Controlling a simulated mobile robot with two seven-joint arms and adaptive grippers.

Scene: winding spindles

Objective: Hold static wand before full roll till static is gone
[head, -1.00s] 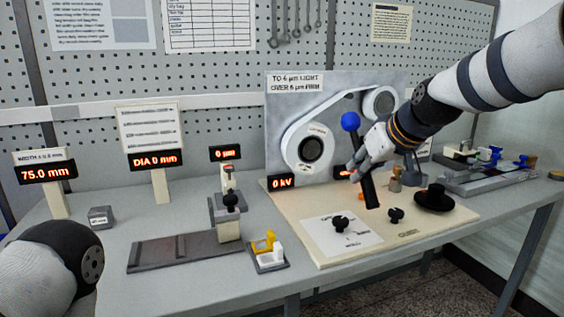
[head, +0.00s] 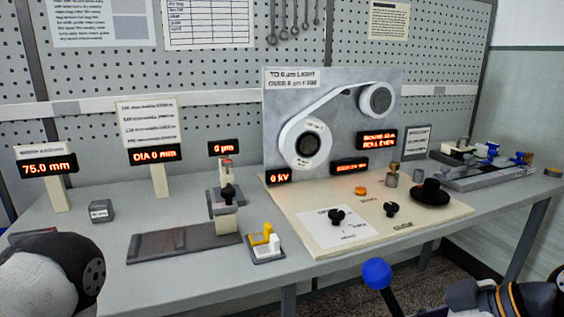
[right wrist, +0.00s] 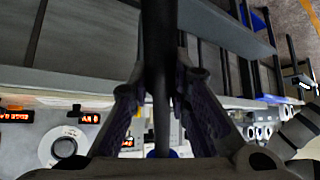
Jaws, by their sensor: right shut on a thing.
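The static wand is a dark rod with a blue ball (head: 377,273) at its end, tilted in front of the table's front edge in the head view. My right gripper (right wrist: 160,88) is shut on the wand's dark rod (right wrist: 157,40) in the right wrist view. In the head view its arm shows at the bottom right. The large white roll (head: 305,146) is on the grey panel (head: 345,85), linked by a white band to a smaller roll (head: 376,99); the wand is well apart from both. The display (head: 278,177) reads 0 kV. My left gripper is out of view.
A beige board (head: 445,209) carries black knobs (head: 391,209), an orange button (head: 361,191) and a black flanged piece (head: 430,193). A gauge stand (head: 226,212) and a small tray with yellow and white pieces (head: 267,250) stand left of it. The front-left tabletop (head: 195,280) is clear.

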